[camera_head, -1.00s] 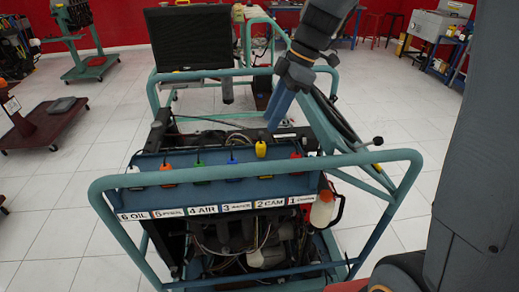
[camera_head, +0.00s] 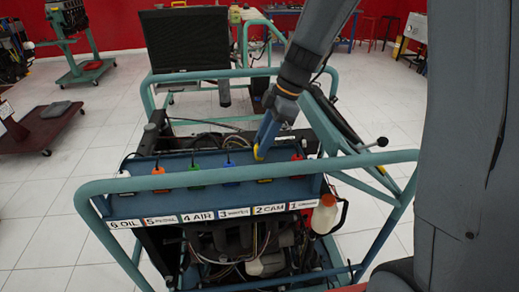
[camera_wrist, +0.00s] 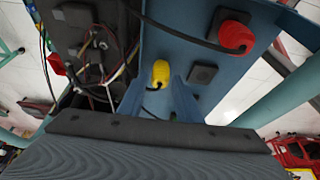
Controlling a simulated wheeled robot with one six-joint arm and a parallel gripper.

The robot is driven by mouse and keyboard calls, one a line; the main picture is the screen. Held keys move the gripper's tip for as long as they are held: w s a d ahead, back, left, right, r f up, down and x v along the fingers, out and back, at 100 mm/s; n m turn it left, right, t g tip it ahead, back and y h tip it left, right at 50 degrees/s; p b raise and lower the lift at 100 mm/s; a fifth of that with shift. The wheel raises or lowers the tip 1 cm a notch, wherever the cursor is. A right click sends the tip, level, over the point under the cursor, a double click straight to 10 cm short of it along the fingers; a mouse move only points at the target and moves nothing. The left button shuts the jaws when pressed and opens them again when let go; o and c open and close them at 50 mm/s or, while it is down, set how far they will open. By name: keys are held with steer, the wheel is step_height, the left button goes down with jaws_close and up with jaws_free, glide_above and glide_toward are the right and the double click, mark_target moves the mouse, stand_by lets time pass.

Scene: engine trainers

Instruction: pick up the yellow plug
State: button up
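The yellow plug (camera_head: 258,153) stands on the blue panel of the engine trainer, above the "2 CAM" label, partly hidden by my gripper (camera_head: 263,141) in the head view. In the wrist view the yellow plug (camera_wrist: 160,72) shows between the blue fingertips of my gripper (camera_wrist: 159,82), with a dark cable at its lower end. The fingers are apart, one on each side of the plug, with small gaps visible. Whether either finger touches it is not clear.
A red plug (camera_wrist: 235,37) sits right of the yellow one, with its black cable passing close by. Blue, green, orange (camera_head: 158,172) and white (camera_head: 124,174) plugs line the panel to the left. A teal frame bar (camera_head: 350,160) runs in front.

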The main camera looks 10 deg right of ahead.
steer(key=shift+x, duration=1.15)
jaws_close()
steer(key=shift+r, duration=0.15)
